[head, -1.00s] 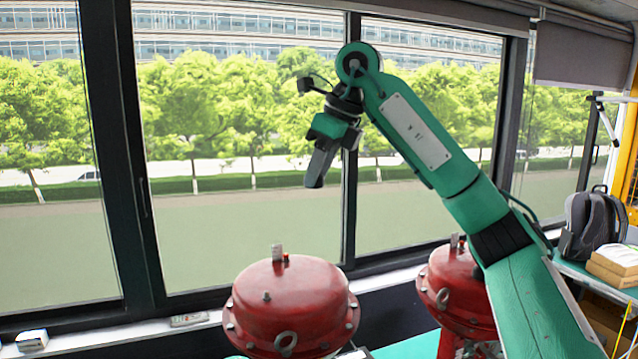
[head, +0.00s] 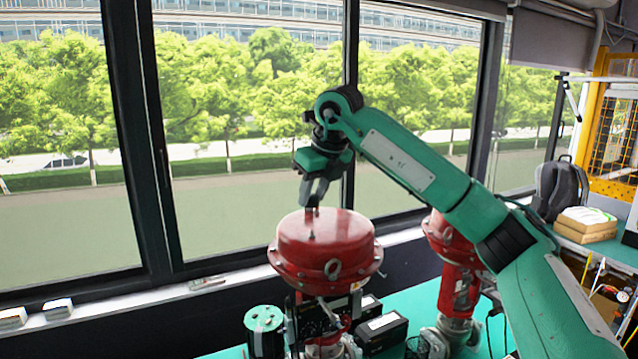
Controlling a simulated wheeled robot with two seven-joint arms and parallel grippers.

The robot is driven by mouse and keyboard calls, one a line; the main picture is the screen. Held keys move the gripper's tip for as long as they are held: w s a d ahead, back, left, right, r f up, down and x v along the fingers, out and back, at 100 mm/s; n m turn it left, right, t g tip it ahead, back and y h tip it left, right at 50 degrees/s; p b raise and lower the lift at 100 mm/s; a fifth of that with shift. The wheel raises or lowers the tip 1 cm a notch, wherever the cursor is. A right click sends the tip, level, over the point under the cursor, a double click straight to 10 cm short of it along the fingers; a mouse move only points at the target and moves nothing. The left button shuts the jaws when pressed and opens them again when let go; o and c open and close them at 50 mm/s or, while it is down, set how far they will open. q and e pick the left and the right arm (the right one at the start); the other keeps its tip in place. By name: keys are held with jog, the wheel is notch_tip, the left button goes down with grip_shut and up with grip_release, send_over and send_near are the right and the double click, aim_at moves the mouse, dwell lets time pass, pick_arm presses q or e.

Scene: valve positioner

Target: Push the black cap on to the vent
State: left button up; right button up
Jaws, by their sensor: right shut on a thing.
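My right gripper (head: 314,194) points down over the top of the near red domed actuator (head: 340,232). Its fingers are shut on a small dark piece, the black cap (head: 312,204), which shows only as a dark bit at the fingertips. The cap is at the upper edge of the dome, where the vent fitting stands. The vent is hidden or merged with the fingertips, so I cannot tell whether the cap touches it or sits on it. My left gripper is not in view.
A second red actuator (head: 446,240) stands to the right, partly behind my right arm. A black-and-green round part (head: 264,325) and black boxes (head: 381,328) are below the dome. Windows and a sill lie behind. A backpack (head: 560,188) and cartons (head: 586,226) are at the right.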

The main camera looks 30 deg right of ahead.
aim_at(316, 203)
jog(key=shift+a+f, duration=0.1)
jog(key=shift+f, duration=0.05)
jog(key=shift+w+d+f+b, duration=0.1)
jog(key=shift+d+f+b, duration=0.1)
jog(key=shift+f+b, duration=0.25)
jog(key=shift+d+f+b, duration=0.15)
jog(key=shift+f+b, duration=0.05)
jog(key=shift+f, duration=0.3)
jog(key=shift+f+b, duration=0.3)
jog(key=shift+f, duration=0.05)
jog(key=shift+a+f+b, duration=0.2)
jog(key=shift+f+b, duration=0.4)
jog(key=shift+f, duration=0.15)
jog(key=shift+f+b, duration=0.35)
jog(key=shift+f, duration=0.2)
jog(key=shift+d+f, duration=0.15)
